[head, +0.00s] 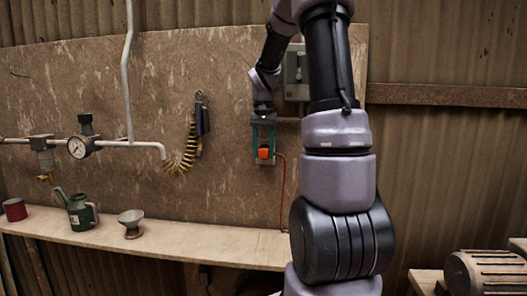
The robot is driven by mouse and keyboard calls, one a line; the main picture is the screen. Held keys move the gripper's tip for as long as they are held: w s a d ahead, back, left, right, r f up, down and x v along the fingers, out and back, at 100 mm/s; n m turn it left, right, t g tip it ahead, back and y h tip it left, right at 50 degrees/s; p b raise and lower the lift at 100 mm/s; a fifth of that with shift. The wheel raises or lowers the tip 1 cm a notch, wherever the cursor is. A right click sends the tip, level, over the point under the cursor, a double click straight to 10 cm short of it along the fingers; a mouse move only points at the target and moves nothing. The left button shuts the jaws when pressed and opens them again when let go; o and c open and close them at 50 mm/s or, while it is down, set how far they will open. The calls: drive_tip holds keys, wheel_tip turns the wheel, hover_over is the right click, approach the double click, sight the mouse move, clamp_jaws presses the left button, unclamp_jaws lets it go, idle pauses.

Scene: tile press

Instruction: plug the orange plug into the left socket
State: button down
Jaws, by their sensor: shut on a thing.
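My gripper (263,143) hangs pointing down in front of the wooden backboard, with its two teal fingers one on each side of the orange plug (263,154). It is shut on the plug, which shows at the lower end of the fingers. A thin red cable (284,190) runs beside the plug and down to the shelf; where it joins the plug is too small to tell. I cannot make out the left socket. A grey electrical box (296,72) on the board is partly hidden behind my arm.
A narrow wooden shelf (170,238) runs below, bearing a red tin (15,210), a green oil can (80,211) and a metal funnel (131,222). A pipe with a gauge (77,147) and a coiled yellow hose (188,150) are left of my gripper. Ribbed machinery (490,272) stands lower right.

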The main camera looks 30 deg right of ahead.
drive_tip(key=shift+c, duration=1.3)
unclamp_jaws()
wheel_tip(320, 180, up, 11)
drive_tip(key=s+a+n+t+y, duration=0.1)
drive_tip(key=s+a+t, duration=0.2)
drive_tip(key=s+a, duration=0.4)
drive_tip(key=s+a+n+t+y, duration=0.1)
drive_tip(key=s+a+t, duration=0.3)
drive_tip(key=s, duration=0.9)
drive_tip(key=a, duration=0.3)
drive_tip(key=shift+s+n, duration=0.25)
drive_tip(key=shift+n, duration=0.05)
